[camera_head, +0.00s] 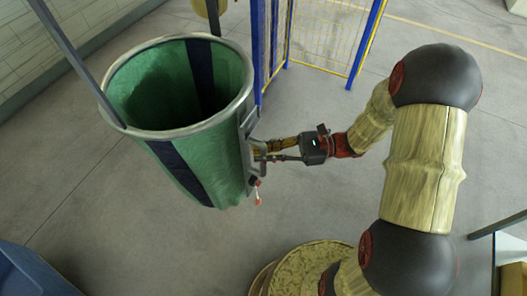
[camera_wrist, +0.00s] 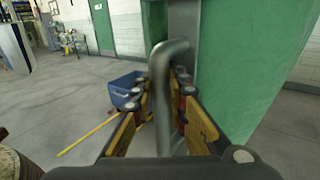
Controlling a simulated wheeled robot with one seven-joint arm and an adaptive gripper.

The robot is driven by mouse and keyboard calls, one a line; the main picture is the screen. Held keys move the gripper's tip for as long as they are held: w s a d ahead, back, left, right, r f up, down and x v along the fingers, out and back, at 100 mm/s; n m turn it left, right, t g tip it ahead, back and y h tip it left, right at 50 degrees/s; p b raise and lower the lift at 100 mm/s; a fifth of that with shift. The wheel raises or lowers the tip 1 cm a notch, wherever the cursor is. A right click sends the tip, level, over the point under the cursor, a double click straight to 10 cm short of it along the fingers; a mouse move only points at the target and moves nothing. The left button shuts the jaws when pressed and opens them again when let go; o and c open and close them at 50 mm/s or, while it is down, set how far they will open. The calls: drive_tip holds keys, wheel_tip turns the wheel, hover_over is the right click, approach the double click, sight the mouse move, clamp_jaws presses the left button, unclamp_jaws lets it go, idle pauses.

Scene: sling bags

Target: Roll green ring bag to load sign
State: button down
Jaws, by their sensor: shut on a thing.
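The green ring bag (camera_head: 215,160) is a tall, open-topped green bag with dark blue stripes and a grey metal rim, standing left of centre in the head view. Its green side also fills the right of the wrist view (camera_wrist: 245,60). A grey metal handle (camera_wrist: 163,85) sticks out from a bracket on the bag's side. My gripper (camera_head: 262,151) is at the bag's right side, shut on this handle; its yellow fingers lie on either side of the bar. I cannot make out a load sign in either view.
A blue-posted yellow mesh fence (camera_head: 325,32) stands behind the bag. A blue object (camera_head: 35,275) is at the lower left. In the wrist view, a blue bin (camera_wrist: 122,91) and a yellow pole (camera_wrist: 88,136) are on the floor. Grey floor left of the bag is open.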

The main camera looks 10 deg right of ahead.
drive_tip(key=shift+s+a+p, duration=0.7)
drive_tip(key=shift+s+p, duration=0.2)
drive_tip(key=shift+p, duration=0.05)
drive_tip(key=c, duration=1.8)
unclamp_jaws()
drive_tip(key=shift+o, duration=0.2)
drive_tip(key=shift+d, duration=0.1)
drive_tip(key=d, duration=1.2)
drive_tip(key=shift+s, duration=0.4)
drive_tip(key=shift+a, duration=0.1)
